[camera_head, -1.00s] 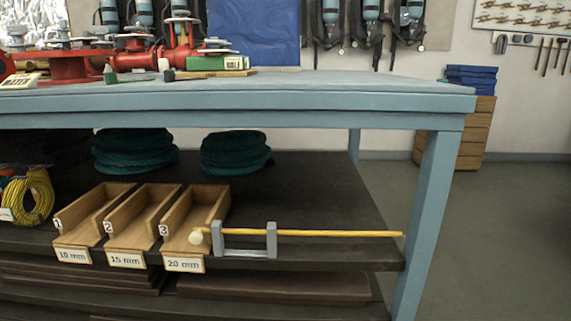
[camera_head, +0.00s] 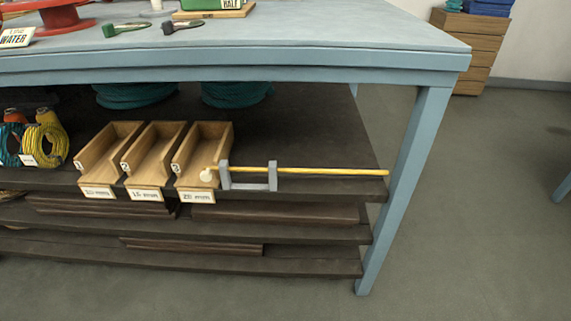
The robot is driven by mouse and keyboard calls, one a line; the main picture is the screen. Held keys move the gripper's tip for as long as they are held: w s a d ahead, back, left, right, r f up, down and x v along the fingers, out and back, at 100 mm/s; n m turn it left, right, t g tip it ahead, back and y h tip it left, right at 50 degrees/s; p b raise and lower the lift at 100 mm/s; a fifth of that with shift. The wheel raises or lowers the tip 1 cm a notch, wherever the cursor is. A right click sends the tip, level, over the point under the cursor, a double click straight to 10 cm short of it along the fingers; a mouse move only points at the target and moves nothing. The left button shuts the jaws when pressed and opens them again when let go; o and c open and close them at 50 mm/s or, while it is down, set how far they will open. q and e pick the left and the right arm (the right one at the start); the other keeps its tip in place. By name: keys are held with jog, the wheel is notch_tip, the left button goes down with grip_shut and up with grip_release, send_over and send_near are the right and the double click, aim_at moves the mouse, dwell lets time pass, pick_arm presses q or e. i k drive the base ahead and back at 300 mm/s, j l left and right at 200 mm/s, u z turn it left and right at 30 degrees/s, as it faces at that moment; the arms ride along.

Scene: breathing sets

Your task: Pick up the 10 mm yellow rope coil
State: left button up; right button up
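A yellow rope coil (camera_head: 45,143) with some dark strands stands on the upper shelf under the bench, at the far left of the head view. A pale tag hangs at its lower left, too small to read, so I cannot tell its rope size. A teal and yellow coil (camera_head: 11,145) stands just left of it, partly cut by the frame edge. Three wooden trays stand to the right: tray 1 (camera_head: 98,157), tray 2 (camera_head: 143,157) and tray 3 (camera_head: 193,157), with size labels in front. Neither of my grippers is in view.
A yellow rod (camera_head: 310,171) lies on a grey stand (camera_head: 250,187) and reaches past the shelf's right side. A blue bench leg (camera_head: 405,190) stands at the right. Teal coils (camera_head: 235,93) lie behind the trays.

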aim_at(34, 155)
jog(key=u, duration=1.3)
